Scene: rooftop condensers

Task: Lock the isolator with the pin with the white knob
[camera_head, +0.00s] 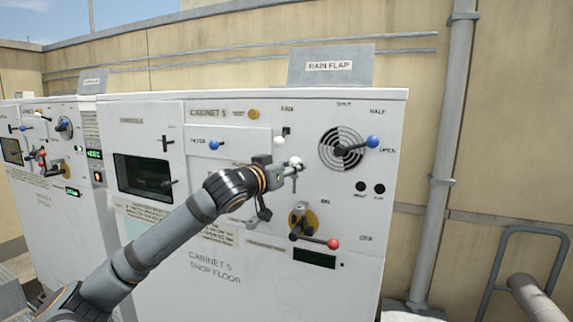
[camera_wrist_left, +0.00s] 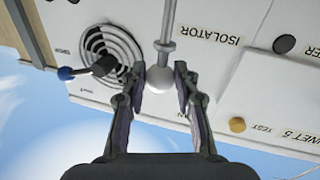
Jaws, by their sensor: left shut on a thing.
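My left gripper (camera_head: 290,168) is in front of cabinet 5, shut on the white knob (camera_wrist_left: 159,79) of a pin. The knob sits between the two fingertips in the left wrist view. The pin's grey shaft (camera_wrist_left: 168,25), with a small collar, runs away from the knob; its far end is out of that view. The isolator (camera_head: 301,222) is a round yellow plate below and right of the gripper, with a dark lever ending in a red knob (camera_head: 333,244) to the lower right. Whether the pin touches the panel is unclear. My right gripper is not in view.
Another white knob (camera_head: 279,142) stands on the panel just above the gripper. A blue-knobbed lever (camera_head: 372,142) crosses the round vent (camera_head: 342,149) at right, and a blue filter knob (camera_head: 214,145) is at left. A second cabinet (camera_head: 40,190) stands further left.

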